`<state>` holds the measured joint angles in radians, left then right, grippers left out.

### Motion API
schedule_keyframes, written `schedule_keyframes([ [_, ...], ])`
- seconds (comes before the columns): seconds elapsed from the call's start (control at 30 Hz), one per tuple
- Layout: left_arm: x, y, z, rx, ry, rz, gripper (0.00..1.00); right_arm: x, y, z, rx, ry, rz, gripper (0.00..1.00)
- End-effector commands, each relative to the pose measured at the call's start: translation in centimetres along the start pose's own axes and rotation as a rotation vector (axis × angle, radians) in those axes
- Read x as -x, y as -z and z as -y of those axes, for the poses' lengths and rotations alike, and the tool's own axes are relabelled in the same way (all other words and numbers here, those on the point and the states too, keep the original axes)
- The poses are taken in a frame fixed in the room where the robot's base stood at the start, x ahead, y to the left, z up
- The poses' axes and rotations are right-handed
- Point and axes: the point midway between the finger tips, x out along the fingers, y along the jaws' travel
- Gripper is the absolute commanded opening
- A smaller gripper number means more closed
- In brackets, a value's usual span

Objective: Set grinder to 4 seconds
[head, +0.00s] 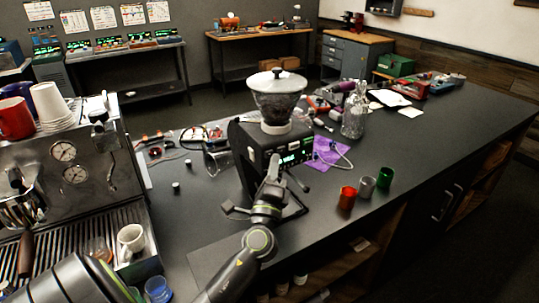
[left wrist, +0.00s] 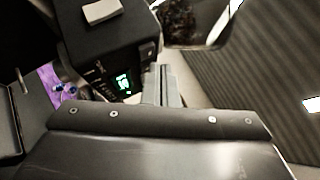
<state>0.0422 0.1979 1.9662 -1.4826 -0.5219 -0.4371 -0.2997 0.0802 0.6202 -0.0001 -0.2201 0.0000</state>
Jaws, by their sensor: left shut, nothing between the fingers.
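The black grinder (head: 255,138) stands on the dark counter with a clear bean hopper (head: 277,95) and white lid on top. Its front panel carries a lit green display (head: 292,158); the digits are too small to read. My left gripper (head: 273,168) is shut and empty, in front of the panel near the display's left side. It hides part of the panel, and I cannot tell whether it touches. In the left wrist view the closed fingers (left wrist: 163,85) are beside the grinder body (left wrist: 105,45) and its green display (left wrist: 124,82). My right gripper is not seen.
A steel espresso machine (head: 115,170) with cups on top stands at the left. Red, grey and green cups (head: 367,188) stand right of the grinder, with a purple cloth (head: 332,150) and a glass bottle (head: 354,118) behind. The counter's front right is clear.

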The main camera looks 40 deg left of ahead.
Motion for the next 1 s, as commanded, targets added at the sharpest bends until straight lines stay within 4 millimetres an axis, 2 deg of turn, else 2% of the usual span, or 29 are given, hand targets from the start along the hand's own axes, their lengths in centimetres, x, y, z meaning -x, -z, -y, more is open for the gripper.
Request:
schedule_keyframes([
  [1.0, -0.80, -0.58, -0.59, -0.001, 0.000, 0.000, 0.00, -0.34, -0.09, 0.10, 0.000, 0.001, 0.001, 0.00],
])
